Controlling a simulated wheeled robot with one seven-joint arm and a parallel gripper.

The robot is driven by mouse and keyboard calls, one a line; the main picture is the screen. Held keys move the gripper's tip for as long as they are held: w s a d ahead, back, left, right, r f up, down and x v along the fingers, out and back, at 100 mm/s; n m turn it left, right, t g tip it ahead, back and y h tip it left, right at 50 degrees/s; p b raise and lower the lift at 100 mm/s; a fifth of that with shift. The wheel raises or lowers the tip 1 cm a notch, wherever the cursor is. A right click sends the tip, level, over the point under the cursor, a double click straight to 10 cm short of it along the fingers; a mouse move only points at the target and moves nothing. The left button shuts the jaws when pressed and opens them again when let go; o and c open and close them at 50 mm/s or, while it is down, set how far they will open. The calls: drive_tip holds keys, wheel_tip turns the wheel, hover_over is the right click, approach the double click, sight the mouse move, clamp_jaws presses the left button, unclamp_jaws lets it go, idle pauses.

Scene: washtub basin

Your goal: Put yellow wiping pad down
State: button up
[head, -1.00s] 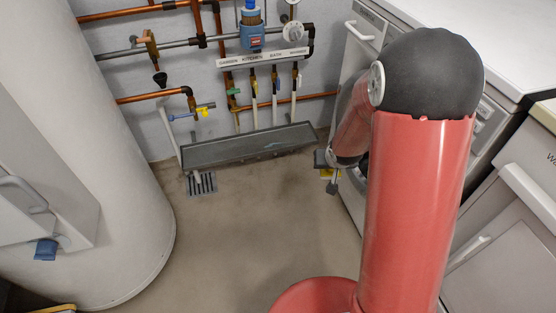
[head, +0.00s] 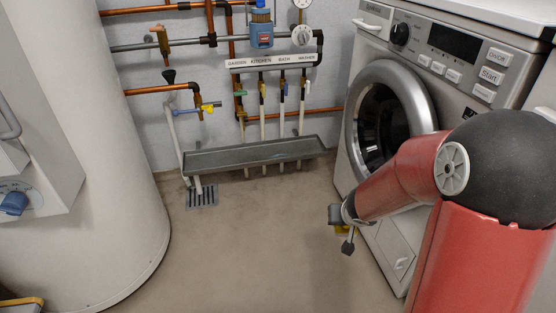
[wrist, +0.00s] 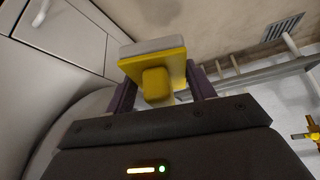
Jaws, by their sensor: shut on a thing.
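The yellow wiping pad (wrist: 118,66) is in my gripper in the wrist view. It has a yellow plate, a yellow knob (wrist: 157,84) and a light grey layer on the far side. The gripper's dark fingers (wrist: 160,86) stand on both sides of the knob, shut on it. In the head view, my gripper (head: 343,228) is in front of the washing machine's lower front, above the floor. Only a little yellow of the pad (head: 342,230) shows there, and the gripper hides the rest.
The washing machine (head: 405,62) stands close at the right. A grey trough (head: 255,153) runs along the back wall under pipes and valves, with a floor drain (head: 201,196) before it. A white tank (head: 95,150) stands left. The middle floor (head: 240,250) is clear.

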drive_tip(key=shift+r, duration=0.2)
idle(0.5)
drive_tip(key=shift+r, duration=0.15)
drive_tip(key=r+p, duration=0.3)
drive_tip(key=p, duration=0.1)
drive_tip(key=w+r+p, duration=0.1)
drive_tip(key=r+p, duration=0.2)
drive_tip(key=p, duration=0.2)
drive_tip(key=w+r+p, duration=0.1)
drive_tip(key=r+p, duration=0.1)
drive_tip(key=p, duration=0.2)
drive_tip(key=shift+r, duration=0.4)
drive_tip(key=s+f, duration=0.2)
drive_tip(key=f, duration=0.1)
drive_tip(key=s+f, duration=0.1)
drive_tip(key=f, duration=0.1)
drive_tip(key=shift+s+a, duration=0.2)
drive_tip(key=shift+s, duration=0.05)
drive_tip(key=shift+s+d+f, duration=0.15)
drive_tip(key=shift+s+f, duration=0.15)
drive_tip(key=shift+s, duration=0.05)
drive_tip(key=shift+d, duration=0.1)
